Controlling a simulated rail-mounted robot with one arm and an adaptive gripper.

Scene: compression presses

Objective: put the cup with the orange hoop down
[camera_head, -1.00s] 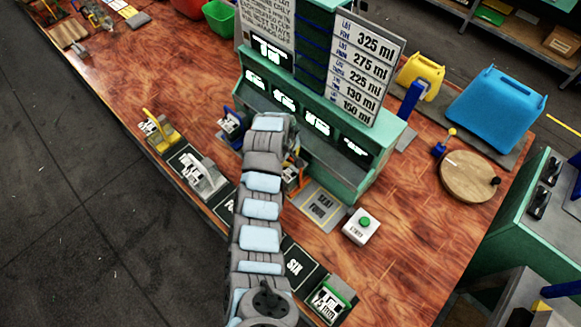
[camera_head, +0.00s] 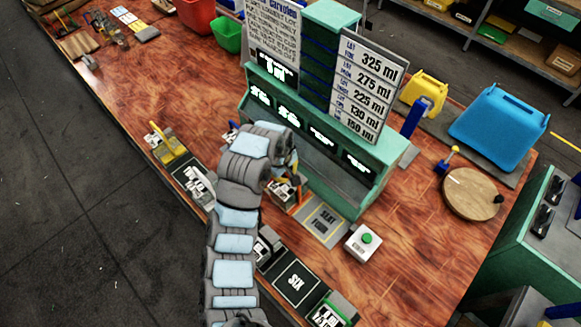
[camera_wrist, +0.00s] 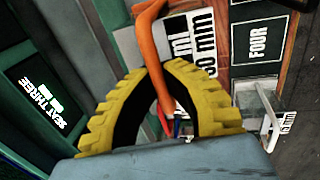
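The cup with the orange hoop shows in the wrist view as an orange hoop (camera_wrist: 154,50) with a white label plate (camera_wrist: 193,40) behind it, reading "ml" and "60 mm". My gripper (camera_wrist: 157,72) has yellow ridged fingers, and their tips come together around the hoop. The cup's underside is hidden, so I cannot tell whether it touches anything. In the head view, the orange-and-grey cup (camera_head: 286,190) shows beside the end of my arm, in front of the green press and left of the grey "SEAT FOUR" pad (camera_head: 325,222). My fingers are hidden there.
The green press bank (camera_head: 385,165) stands behind. A white box with a green button (camera_head: 363,242) is right of the seat pad. Black plates line the front edge: "FOUR" (camera_wrist: 258,40) and "SIX" (camera_head: 295,283) look bare; others carry cups, including a yellow-hooped one (camera_head: 169,148).

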